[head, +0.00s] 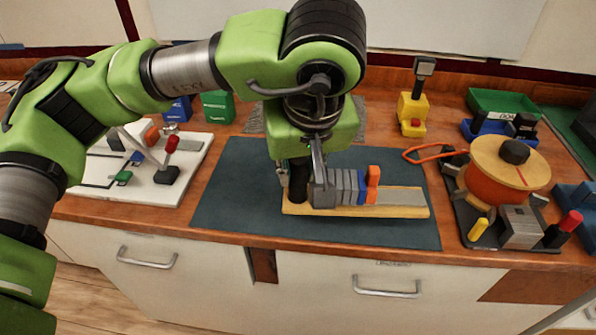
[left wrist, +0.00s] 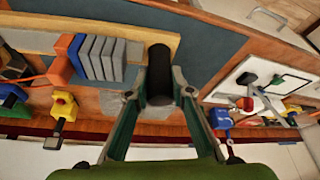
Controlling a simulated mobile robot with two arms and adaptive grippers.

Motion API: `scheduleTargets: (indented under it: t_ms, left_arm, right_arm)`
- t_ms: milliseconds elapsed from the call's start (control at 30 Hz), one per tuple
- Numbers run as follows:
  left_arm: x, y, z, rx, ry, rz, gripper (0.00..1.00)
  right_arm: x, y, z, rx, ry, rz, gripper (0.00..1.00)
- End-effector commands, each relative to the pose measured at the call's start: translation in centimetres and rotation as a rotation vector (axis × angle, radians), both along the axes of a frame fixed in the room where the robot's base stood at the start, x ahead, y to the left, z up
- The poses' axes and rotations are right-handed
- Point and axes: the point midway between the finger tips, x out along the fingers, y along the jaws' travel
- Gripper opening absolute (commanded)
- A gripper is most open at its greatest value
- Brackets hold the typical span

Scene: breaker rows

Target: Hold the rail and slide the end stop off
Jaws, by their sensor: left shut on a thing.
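My left gripper (head: 300,182) is shut on an upright black post (head: 298,188) at the left end of a wooden base (head: 415,212). The left wrist view shows the black post (left wrist: 158,72) between the two fingers (left wrist: 164,84). A metal rail (head: 402,196) runs along the base. Several grey breaker blocks (head: 338,188) and a blue block (head: 361,187) stand side by side on it. The orange end stop (head: 373,184) stands beside the blue block, with bare rail to its right. It also shows in the left wrist view (left wrist: 61,68). My right gripper is out of view.
The base lies on a dark mat (head: 235,190) near the counter's front edge. A white board (head: 180,183) with a red-knobbed lever is at left. An orange spool (head: 500,178) on a dark stand is at right. A yellow device (head: 412,110) and green tray (head: 500,102) stand behind.

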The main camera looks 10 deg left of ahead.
Motion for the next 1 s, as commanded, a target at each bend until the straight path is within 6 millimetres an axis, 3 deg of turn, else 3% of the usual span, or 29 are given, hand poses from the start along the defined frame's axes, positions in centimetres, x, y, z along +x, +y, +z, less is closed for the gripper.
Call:
scheduleTargets:
  t_ms: [1000]
  left_arm:
    - [3.0, 0.3, -2.7, -0.003, -0.003, 0.002, 0.0]
  right_arm:
    - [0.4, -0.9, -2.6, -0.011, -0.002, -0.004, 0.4]
